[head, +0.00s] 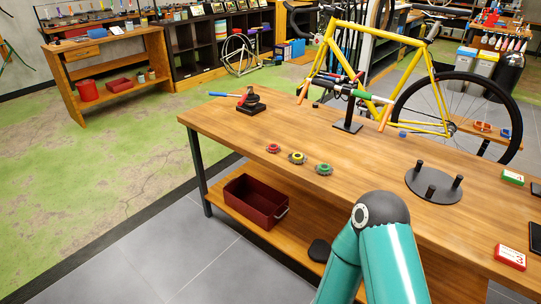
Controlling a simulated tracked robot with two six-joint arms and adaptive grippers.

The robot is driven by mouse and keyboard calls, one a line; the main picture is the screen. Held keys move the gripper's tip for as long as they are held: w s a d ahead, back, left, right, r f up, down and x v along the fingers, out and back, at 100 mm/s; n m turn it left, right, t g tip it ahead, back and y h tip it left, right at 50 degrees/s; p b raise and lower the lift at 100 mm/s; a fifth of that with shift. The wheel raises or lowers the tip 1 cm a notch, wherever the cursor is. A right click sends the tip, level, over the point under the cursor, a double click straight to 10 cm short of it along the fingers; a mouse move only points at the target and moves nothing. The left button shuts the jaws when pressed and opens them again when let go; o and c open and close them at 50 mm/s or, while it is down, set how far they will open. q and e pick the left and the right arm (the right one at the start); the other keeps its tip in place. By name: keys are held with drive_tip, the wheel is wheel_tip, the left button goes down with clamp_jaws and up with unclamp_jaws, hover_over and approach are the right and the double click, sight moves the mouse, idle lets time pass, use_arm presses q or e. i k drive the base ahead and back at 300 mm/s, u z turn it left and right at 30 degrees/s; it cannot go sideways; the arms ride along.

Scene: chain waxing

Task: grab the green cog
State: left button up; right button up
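The green cog (323,169) lies flat on the wooden workbench (290,125), near its front edge. It is the right one of a row of three small cogs. A yellow cog (297,158) lies just left of it, and a red cog (273,148) lies farther left. The cogs lie apart from one another. A teal arm link of mine rises at the bottom, right of the green cog. Neither of my grippers shows in the head view.
A black disc with three pegs (434,186) stands on the bench to the right. A yellow bicycle (372,60) stands behind the bench. A black stand (251,104) is at the bench's left. A dark red bin (256,201) sits on the lower shelf.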

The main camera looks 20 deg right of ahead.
sight(323, 169)
drive_tip(key=u, duration=0.1)
drive_tip(key=i, duration=0.9)
drive_tip(key=z, duration=0.4)
drive_tip(key=i, duration=0.65)
drive_tip(key=z, duration=0.55)
drive_tip(key=k, duration=0.9)
drive_tip(key=z, duration=0.2)
drive_tip(key=i, duration=0.9)
drive_tip(key=u, duration=0.1)
